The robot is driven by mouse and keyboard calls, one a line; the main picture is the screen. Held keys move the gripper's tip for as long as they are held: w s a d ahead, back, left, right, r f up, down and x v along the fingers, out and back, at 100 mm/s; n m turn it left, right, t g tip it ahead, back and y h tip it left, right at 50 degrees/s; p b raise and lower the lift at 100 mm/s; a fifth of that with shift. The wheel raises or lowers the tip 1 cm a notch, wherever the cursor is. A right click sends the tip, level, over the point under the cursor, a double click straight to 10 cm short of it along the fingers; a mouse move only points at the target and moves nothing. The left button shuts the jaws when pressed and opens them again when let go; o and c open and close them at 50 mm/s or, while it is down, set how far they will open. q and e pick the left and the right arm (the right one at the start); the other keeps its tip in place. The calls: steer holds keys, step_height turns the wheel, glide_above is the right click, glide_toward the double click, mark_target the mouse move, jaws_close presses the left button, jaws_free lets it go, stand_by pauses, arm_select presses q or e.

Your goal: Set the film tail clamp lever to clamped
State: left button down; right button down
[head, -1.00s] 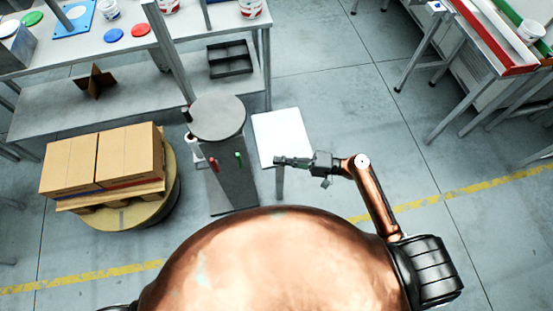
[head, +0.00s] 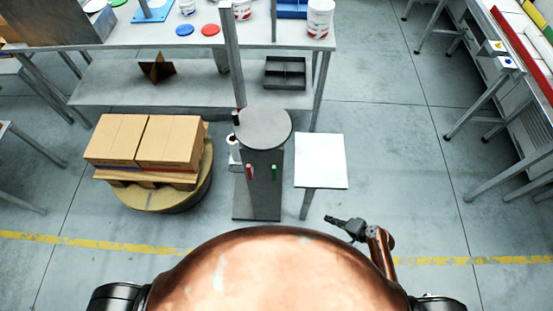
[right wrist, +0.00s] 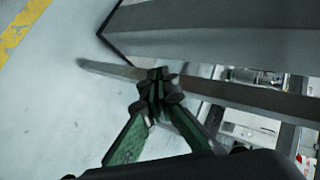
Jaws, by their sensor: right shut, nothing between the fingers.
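A grey column machine (head: 262,195) with a round top plate (head: 264,127) stands ahead in the head view. Two small levers or handles stick out of its front, one red (head: 249,172) and one green (head: 274,172). I cannot tell which is the film tail clamp lever, nor its setting. My right gripper (head: 334,220) is shut and empty, to the right of and nearer than the column, apart from it. In the right wrist view its fingertips (right wrist: 158,88) meet, with grey beams beyond. My left gripper is out of view.
A white side table (head: 320,161) stands right of the column. Cartons (head: 146,140) on a pallet sit on a round turntable (head: 150,198) to the left. A long workbench (head: 200,84) is behind. Floor on the right is clear up to the racks.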

steer(key=s+d+f+g+h, duration=0.1)
steer(key=s+d+f+h, duration=0.15)
steer(key=s+f, duration=0.4)
steer(key=s+d+f+n+g+h, duration=0.1)
steer(key=s+d+f+h, duration=0.1)
steer(key=s+d+f, duration=0.35)
steer(key=s+d+f+g+h, duration=0.1)
steer(key=s+d+f+h, duration=0.1)
steer(key=s+f, duration=0.6)
steer(key=s+d+f+n+g+h, duration=0.1)
steer(key=s+f+n, duration=0.2)
steer(key=s, duration=0.7)
steer(key=s+d+f+n+g+h, duration=0.1)
steer(key=s+f+n, duration=0.2)
steer(key=s, duration=0.7)
step_height(320, 180, down, 2)
steer(key=shift+f+g, duration=0.15)
steer(key=shift+g, duration=0.15)
steer(key=shift+d, duration=0.1)
